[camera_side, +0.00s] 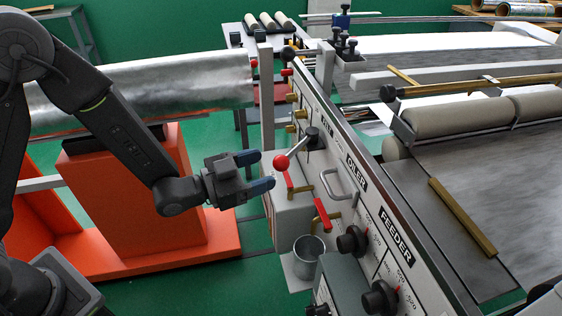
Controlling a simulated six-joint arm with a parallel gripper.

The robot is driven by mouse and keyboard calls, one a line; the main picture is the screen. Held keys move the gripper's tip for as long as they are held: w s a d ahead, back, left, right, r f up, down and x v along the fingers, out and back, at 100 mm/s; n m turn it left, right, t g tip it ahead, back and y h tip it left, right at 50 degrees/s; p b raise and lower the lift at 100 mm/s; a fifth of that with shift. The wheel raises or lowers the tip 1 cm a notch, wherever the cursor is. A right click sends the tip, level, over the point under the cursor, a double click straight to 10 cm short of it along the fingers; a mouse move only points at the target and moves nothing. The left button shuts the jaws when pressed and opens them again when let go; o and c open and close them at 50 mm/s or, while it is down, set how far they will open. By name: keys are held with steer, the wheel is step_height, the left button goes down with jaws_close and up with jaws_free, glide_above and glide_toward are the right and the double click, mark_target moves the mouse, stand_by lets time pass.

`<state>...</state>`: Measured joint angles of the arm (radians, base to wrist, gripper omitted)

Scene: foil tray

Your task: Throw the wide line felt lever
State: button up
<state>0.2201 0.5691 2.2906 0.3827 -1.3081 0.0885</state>
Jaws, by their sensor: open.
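My gripper (263,170) is open, with its two blue-tipped fingers pointing right toward the machine's slanted grey control panel (345,140). A lever with a red ball knob (281,161) stands out from the panel on a metal rod that runs up to a black hub (312,138). The ball is just right of my fingertips, roughly level with the gap between them. I cannot tell whether they touch. Two levers with red grips are lower on the panel, one at left (289,184) and one at right (322,214). No label for a wide line felt is readable.
A metal loop handle (340,184) and black knobs (352,240) sit along the panel, near lettering OILER and FEEDER. A grey bucket (307,256) hangs below. A silver foil roll (150,85) and an orange stand (130,180) are behind my arm.

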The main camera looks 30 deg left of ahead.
mark_target(281, 161)
steer(key=shift+x, duration=2.65)
steer(key=shift+c, duration=0.5)
jaws_close()
